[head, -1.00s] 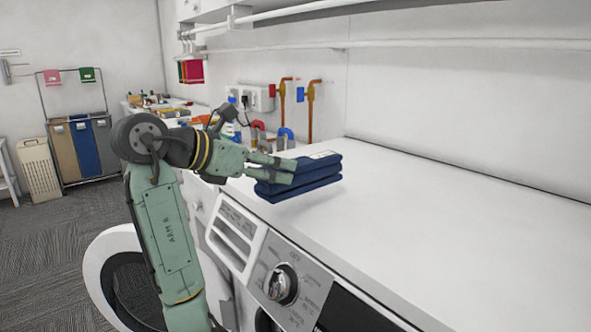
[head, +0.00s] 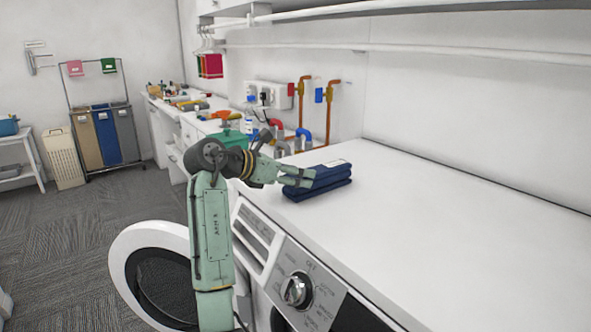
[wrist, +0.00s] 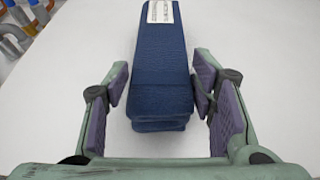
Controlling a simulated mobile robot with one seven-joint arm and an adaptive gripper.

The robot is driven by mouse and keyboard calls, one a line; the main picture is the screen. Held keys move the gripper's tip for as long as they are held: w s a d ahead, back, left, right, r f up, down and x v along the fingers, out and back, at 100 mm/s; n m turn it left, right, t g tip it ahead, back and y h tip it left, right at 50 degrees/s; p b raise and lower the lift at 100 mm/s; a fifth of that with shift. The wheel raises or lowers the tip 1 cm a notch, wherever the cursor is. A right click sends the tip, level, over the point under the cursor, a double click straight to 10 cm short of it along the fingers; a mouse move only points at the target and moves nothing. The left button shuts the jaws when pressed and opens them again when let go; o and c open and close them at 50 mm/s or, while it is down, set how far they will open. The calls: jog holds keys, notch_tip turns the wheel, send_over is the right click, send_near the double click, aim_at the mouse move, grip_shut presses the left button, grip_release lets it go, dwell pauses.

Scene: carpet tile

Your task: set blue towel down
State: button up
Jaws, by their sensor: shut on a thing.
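The blue towel (head: 328,182) is a folded dark blue stack with a white label on top. It is over the near left part of the white washer top (head: 440,215). I cannot tell for sure whether its underside touches that surface. My gripper (head: 297,177) reaches in from the left and is shut on the towel. In the wrist view the towel (wrist: 160,75) lies between the two finger pads (wrist: 160,90), its label at the far end. The far end runs out of that picture.
The washer top is clear to the right and behind. Orange and blue-handled pipes (head: 304,115) stand at the wall behind the towel. A round washer door (head: 150,265) hangs open at lower left. A rail (head: 300,45) runs overhead.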

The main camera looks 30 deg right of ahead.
jog(key=o, duration=1.3)
jog(key=b+v, duration=0.3)
jog(key=v, duration=0.9)
jog(key=shift+s+f+b, duration=0.1)
jog(key=shift+b, duration=0.3)
